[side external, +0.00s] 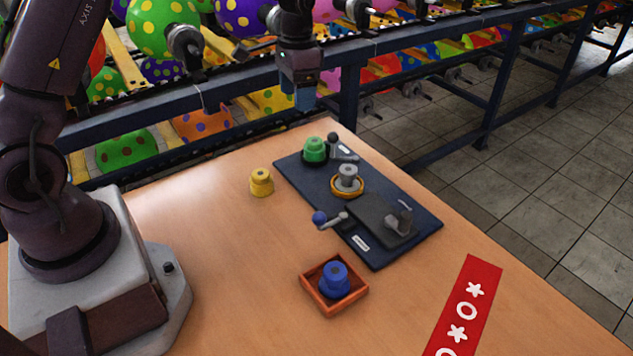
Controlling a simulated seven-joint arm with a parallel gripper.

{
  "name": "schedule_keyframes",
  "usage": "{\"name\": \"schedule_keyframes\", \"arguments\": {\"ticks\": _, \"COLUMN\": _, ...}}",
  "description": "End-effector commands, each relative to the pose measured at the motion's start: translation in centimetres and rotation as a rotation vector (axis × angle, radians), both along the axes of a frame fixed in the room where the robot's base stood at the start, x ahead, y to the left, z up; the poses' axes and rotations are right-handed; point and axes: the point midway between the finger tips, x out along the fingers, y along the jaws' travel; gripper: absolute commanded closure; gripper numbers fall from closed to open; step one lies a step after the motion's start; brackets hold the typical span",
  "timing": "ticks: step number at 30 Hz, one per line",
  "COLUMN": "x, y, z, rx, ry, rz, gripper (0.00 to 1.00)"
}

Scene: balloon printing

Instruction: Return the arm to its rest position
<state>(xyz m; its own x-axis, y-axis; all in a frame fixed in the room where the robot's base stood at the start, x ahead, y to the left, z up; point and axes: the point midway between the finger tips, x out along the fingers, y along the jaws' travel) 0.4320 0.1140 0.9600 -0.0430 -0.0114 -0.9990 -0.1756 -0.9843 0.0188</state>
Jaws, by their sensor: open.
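My gripper (304,97) hangs at the top centre, above and beyond the far edge of the table in the picture. It is small here, and it holds nothing that I can see. My dark arm stands on its pale base at the left. A dark blue board (290,178) lies on the wooden table. On it are a green knobbed piece (315,150), a grey piece in a yellow ring (347,178) and a dark block with a clamp (385,222). A yellow piece (261,182) stands on the table left of the board. A blue piece (334,279) sits in an orange tray (321,304).
A red strip with white symbols (465,308) lies at the table's right. A lever with a blue ball (320,218) juts from the board's left side. Racks of dotted balloons (160,30) run behind the table. The table's left middle (215,250) is clear.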

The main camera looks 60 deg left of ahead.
Motion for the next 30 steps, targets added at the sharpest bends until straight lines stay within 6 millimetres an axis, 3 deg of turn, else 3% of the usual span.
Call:
{"name": "schedule_keyframes", "arguments": {"ticks": 6, "x": -5.6, "y": -3.5, "z": 6.0, "rx": 0.018, "ry": -0.072, "rz": 0.13, "gripper": 0.29}}
{"name": "schedule_keyframes", "arguments": {"ticks": 12, "x": -12.1, "y": -6.7, "z": 10.3, "rx": 0.021, "ry": -0.174, "rz": 0.219, "gripper": 0.29}}
{"name": "schedule_keyframes", "arguments": {"ticks": 21, "x": -21.0, "y": -10.1, "z": 13.1, "rx": -0.004, "ry": -0.365, "rz": 0.24, "gripper": 0.29}}
{"name": "schedule_keyframes", "arguments": {"ticks": 25, "x": -23.0, "y": -10.8, "z": 13.9, "rx": -0.015, "ry": -0.445, "rz": 0.208, "gripper": 0.29}}
{"name": "schedule_keyframes", "arguments": {"ticks": 30, "x": -23.6, "y": -11.2, "z": 15.3, "rx": -0.027, "ry": -0.525, "rz": 0.184, "gripper": 0.29}}
